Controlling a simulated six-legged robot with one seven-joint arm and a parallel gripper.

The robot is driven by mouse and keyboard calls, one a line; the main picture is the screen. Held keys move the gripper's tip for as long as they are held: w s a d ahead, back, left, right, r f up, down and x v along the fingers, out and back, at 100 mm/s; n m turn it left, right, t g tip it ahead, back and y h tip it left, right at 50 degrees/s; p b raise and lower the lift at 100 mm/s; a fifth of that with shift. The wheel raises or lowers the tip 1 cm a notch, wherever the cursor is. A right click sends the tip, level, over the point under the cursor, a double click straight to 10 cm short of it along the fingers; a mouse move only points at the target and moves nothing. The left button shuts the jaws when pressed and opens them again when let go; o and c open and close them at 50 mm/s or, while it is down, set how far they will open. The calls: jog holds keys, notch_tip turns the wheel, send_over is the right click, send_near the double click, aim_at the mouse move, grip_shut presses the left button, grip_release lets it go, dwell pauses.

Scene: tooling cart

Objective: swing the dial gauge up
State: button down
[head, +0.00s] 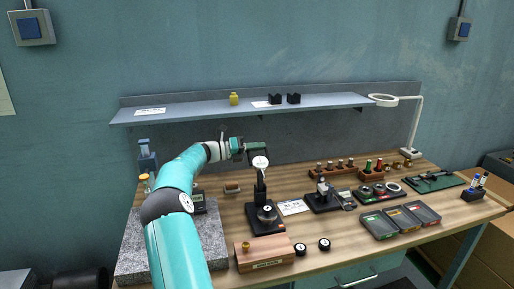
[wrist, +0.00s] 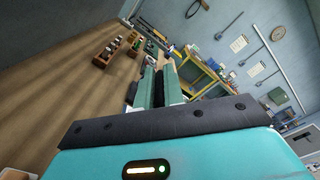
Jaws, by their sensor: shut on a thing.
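The dial gauge (head: 260,162) shows its white round face in the head view. It stands at the upper end of a dark upright stand, whose black base (head: 266,219) rests on the bench with a round grey part on it. My gripper (head: 257,149) is at the gauge, just above its face, and is shut on it. The exact contact is hidden by the fingers. In the wrist view my gripper (wrist: 160,83) shows its fingers close together, and the gauge cannot be made out between them.
A shelf (head: 187,115) runs behind and above my arm. A granite plate (head: 137,258) lies left, a wooden block (head: 264,253) in front of the stand. Another small stand (head: 323,198), parts trays (head: 378,225) and a ring lamp (head: 383,100) are to the right.

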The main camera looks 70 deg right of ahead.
jog(key=shift+w+d+f, duration=0.1)
jog(key=shift+f, duration=0.05)
dwell(0.3)
jog(key=c, duration=1.5)
grip_release()
jog(key=v, duration=0.7)
jog(key=shift+a, duration=0.2)
jog(key=shift+w, duration=0.15)
jog(key=shift+a, duration=0.1)
